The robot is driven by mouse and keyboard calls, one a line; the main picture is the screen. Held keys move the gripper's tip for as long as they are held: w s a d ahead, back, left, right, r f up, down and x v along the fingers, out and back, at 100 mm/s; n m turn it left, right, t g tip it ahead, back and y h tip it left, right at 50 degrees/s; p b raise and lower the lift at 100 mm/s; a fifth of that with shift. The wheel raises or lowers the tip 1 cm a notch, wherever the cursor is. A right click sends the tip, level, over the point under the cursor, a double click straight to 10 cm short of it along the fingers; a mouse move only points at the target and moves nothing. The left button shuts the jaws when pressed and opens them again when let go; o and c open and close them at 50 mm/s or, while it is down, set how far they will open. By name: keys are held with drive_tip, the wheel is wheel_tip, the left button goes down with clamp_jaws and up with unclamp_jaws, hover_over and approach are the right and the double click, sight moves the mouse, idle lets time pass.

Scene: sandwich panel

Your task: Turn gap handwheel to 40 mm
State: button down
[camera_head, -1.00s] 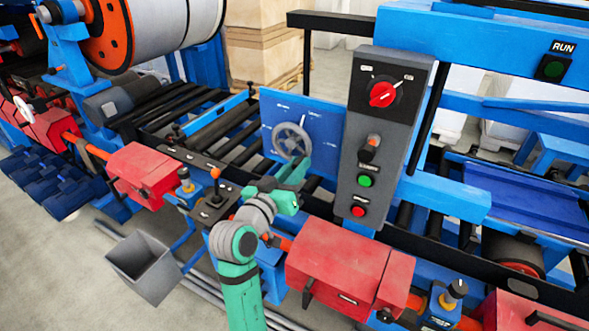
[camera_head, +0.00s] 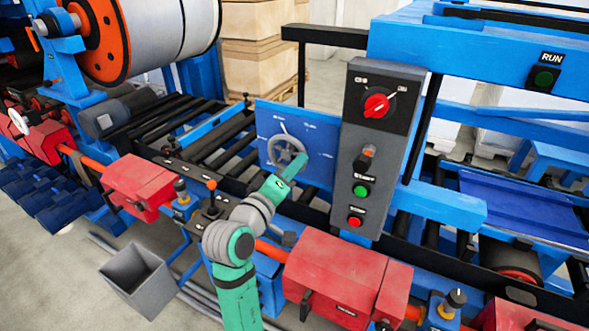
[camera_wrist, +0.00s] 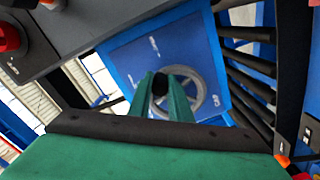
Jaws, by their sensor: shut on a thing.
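The grey gap handwheel (camera_head: 276,147) is mounted on a blue scale plate (camera_head: 325,138) with white marks, too small to read. My gripper (camera_head: 302,163) reaches the wheel's lower right side. In the wrist view, the green fingers (camera_wrist: 164,88) are shut on a dark handle knob (camera_wrist: 160,84) in front of the wheel, left of its hub. The handwheel's grey rim (camera_wrist: 203,88) shows behind and to the right of the fingers, which hide its left part. The wheel's pointer cannot be made out.
A dark control box (camera_head: 368,150) with a red selector knob and push buttons stands close right of the plate. Black rollers (camera_head: 185,125) run behind on the left. A grey bin (camera_head: 137,280) stands on the floor.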

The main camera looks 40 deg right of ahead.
drive_tip(key=shift+w+r+n, duration=0.15)
drive_tip(key=shift+n, duration=0.15)
drive_tip(key=c, duration=1.6)
unclamp_jaws()
drive_tip(key=shift+c, duration=0.2)
drive_tip(key=v, duration=1.1)
drive_tip(key=shift+d, duration=0.1)
